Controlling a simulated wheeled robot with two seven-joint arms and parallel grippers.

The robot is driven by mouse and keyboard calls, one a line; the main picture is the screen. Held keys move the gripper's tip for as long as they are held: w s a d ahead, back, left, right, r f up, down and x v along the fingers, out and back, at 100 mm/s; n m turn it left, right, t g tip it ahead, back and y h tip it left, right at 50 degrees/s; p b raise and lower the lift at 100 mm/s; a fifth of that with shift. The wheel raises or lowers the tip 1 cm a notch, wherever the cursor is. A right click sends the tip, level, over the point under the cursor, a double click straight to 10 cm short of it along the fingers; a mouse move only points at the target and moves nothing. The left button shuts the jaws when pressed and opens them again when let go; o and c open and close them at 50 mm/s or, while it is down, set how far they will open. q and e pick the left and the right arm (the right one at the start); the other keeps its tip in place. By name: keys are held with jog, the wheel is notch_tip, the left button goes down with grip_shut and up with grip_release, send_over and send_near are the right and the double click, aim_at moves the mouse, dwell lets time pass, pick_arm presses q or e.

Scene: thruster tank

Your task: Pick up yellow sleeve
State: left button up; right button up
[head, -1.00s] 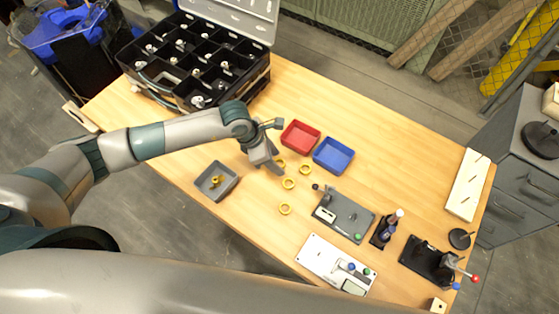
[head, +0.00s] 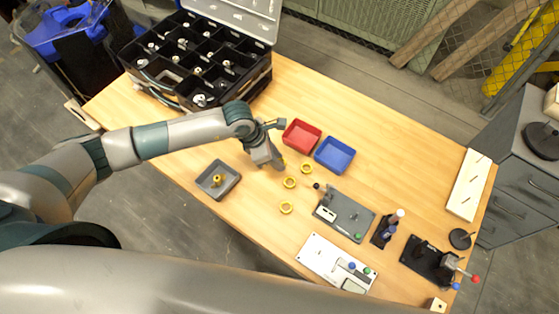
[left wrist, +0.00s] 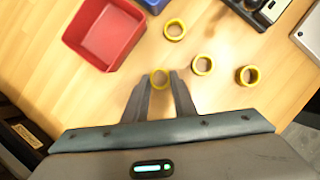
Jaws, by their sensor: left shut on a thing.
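Several yellow sleeves, short rings, lie on the wooden table. My left gripper (head: 280,165) is low over the table, in front of the red bin. In the left wrist view, its two fingers (left wrist: 160,82) are shut on one yellow sleeve (left wrist: 159,79), which shows between the fingertips. In the head view that sleeve is mostly hidden by the gripper. Other sleeves lie loose nearby: one by the blue bin (head: 307,168), one nearer (head: 290,182) and one nearest the front edge (head: 286,208). My right gripper is not in view.
A red bin (head: 288,137) and a blue bin (head: 320,160) stand just behind the sleeves. A grey tray (head: 205,190) holding a yellow part is left of them. A grey plate fixture (head: 345,220) and a white panel (head: 325,262) lie to the right. A black compartment case stands at the back left.

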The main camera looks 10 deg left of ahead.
pick_arm(q)
jog(key=shift+r, duration=0.1)
jog(key=shift+w+r+b, duration=0.1)
jog(key=shift+r+b, duration=0.4)
jog(key=shift+r, duration=0.1)
notch_tip(320, 180, up, 2)
jog(key=shift+r+b, duration=0.25)
jog(key=shift+b, duration=0.5)
jog(key=s+d+r+b, duration=0.3)
jog(key=s+d+r, duration=0.4)
jog(key=s, duration=0.2)
jog(key=shift+d, duration=0.35)
